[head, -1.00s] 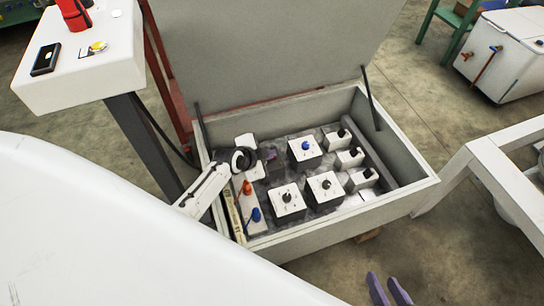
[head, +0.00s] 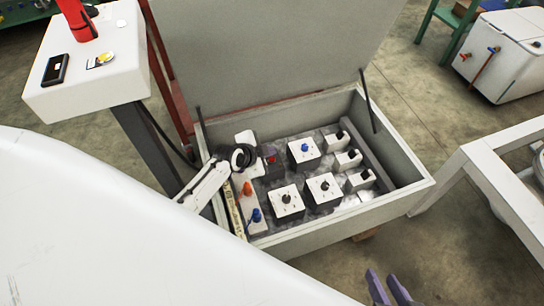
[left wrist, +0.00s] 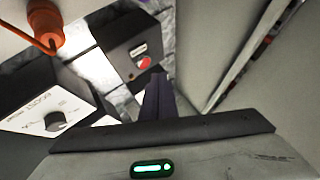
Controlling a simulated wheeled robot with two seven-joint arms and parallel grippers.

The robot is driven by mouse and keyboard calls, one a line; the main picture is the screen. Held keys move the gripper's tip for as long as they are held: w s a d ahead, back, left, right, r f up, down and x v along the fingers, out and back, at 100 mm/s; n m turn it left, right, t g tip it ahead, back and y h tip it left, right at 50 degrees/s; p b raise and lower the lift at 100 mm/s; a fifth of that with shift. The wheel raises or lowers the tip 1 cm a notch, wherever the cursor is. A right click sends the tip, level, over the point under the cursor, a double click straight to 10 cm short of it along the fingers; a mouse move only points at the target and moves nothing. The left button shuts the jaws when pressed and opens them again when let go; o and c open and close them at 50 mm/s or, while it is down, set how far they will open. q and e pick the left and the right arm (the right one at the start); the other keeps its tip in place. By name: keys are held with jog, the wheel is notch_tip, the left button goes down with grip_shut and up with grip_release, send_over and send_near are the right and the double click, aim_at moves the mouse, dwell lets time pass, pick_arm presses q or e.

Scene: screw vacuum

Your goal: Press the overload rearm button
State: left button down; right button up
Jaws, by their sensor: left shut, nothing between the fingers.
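A dark box with a small red button (head: 270,159) sits at the back left inside the open grey cabinet. My right gripper (head: 389,287) is open at the bottom edge, outside the cabinet.
The cabinet (head: 330,225) has a raised lid (head: 270,50) behind. It holds an orange knob (head: 247,188), blue knobs and several white-topped switch boxes. A white pedestal (head: 85,75) stands at left, a white frame (head: 500,185) at right.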

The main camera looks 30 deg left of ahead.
notch_tip(320, 180, up, 4)
jog(key=p, duration=0.2)
jog(key=shift+f+p, duration=0.15)
jog(key=shift+p, duration=0.25)
dwell(0.4)
